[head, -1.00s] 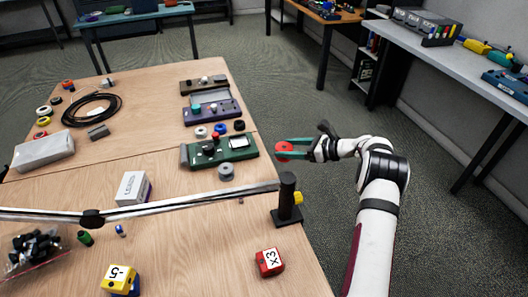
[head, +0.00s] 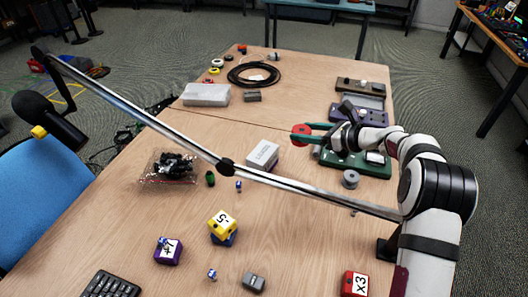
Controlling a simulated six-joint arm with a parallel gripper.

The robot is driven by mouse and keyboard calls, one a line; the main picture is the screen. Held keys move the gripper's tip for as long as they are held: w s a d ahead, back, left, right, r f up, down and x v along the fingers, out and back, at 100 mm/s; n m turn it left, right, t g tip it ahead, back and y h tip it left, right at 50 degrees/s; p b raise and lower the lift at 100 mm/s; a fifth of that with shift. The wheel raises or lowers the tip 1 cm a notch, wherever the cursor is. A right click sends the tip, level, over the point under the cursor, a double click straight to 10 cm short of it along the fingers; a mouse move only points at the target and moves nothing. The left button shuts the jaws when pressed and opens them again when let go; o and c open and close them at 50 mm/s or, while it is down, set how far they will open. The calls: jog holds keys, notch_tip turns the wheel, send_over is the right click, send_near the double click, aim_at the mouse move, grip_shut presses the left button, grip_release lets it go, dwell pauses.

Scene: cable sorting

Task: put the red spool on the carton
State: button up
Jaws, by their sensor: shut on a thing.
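The red spool (head: 298,134) is held between the green fingertips of my gripper (head: 308,134). It is above the table, up and to the right of the carton in the picture. The carton (head: 262,155) is a small white box with print on its top, near the middle of the table. Its top looks bare. My gripper is shut on the spool, and the two are apart from the carton. My gripper's fingers partly cover the green device behind them.
A metal boom (head: 310,188) with a black microphone (head: 48,117) crosses above the table in front of the carton. A green device (head: 355,163) and a grey spool (head: 350,179) are to the right. A bag of black parts (head: 170,167) and number cubes lie nearer.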

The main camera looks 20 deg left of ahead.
jog(key=a+f, duration=0.2)
jog(key=a, duration=0.2)
jog(key=a+f, duration=0.2)
jog(key=a, duration=0.2)
jog(key=a+f, duration=0.2)
jog(key=a, duration=0.2)
jog(key=shift+w+f, duration=0.25)
jog(key=shift+f, duration=0.15)
jog(key=shift+a+f, duration=0.2)
jog(key=shift+f, duration=1.9)
jog(key=shift+f, duration=0.1)
jog(key=o, duration=1.3)
jog(key=shift+o, duration=0.2)
